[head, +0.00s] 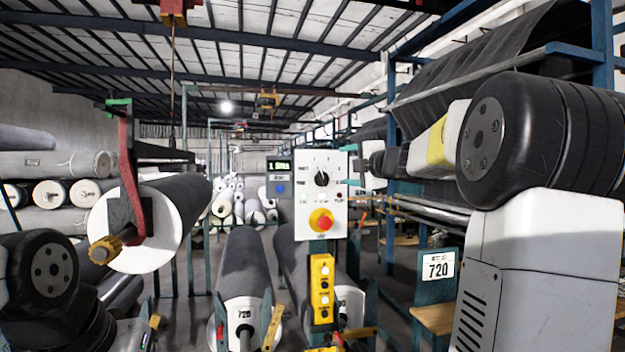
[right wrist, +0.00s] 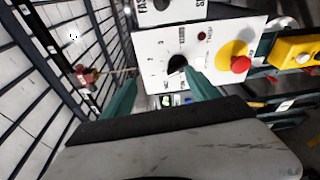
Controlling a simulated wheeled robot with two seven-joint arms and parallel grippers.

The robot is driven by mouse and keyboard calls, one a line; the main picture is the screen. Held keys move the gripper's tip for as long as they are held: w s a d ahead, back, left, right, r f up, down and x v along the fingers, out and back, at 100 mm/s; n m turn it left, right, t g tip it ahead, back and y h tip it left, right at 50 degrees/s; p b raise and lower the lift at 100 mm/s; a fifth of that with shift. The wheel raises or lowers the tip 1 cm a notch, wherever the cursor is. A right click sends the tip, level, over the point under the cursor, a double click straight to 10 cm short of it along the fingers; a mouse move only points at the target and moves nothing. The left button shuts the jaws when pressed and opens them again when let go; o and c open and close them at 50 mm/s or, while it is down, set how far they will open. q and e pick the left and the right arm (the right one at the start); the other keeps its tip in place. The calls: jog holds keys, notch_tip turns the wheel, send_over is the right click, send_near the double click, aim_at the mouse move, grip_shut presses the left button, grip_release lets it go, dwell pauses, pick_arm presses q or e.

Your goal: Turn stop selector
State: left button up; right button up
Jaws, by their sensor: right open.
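A white control panel (head: 336,200) stands upright ahead of me. The black selector knob (head: 321,178) is on its upper half, with markings around it. A red mushroom button (head: 323,222) on a yellow base is below the knob. In the right wrist view the knob (right wrist: 177,64) is close to the tip of one teal finger and partly hidden by it; I cannot tell if they touch. My right gripper (right wrist: 160,80) is open with nothing between its fingers. In the head view it (head: 363,163) is at the panel's right edge.
A yellow push-button box (head: 321,289) hangs below the panel. A large grey roll (head: 180,205) is at the left, and further rolls (head: 242,270) lie below the panel. A blue rack frame (head: 390,160) stands behind my right arm. A 720 sign (head: 438,267) is at the lower right.

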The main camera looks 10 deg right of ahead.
aim_at(327, 177)
jog(key=w+a+f+n, duration=0.1)
jog(key=w, duration=0.2)
jog(key=w+a+f+n+g+y, duration=0.1)
jog(key=w+n, duration=0.1)
jog(key=w, duration=0.1)
jog(key=w+a+f+n+g+y, duration=0.1)
jog(key=w+a, duration=0.1)
jog(key=shift+w+f, duration=0.4)
jog(key=c, duration=1.3)
jog(key=shift+c, duration=0.2)
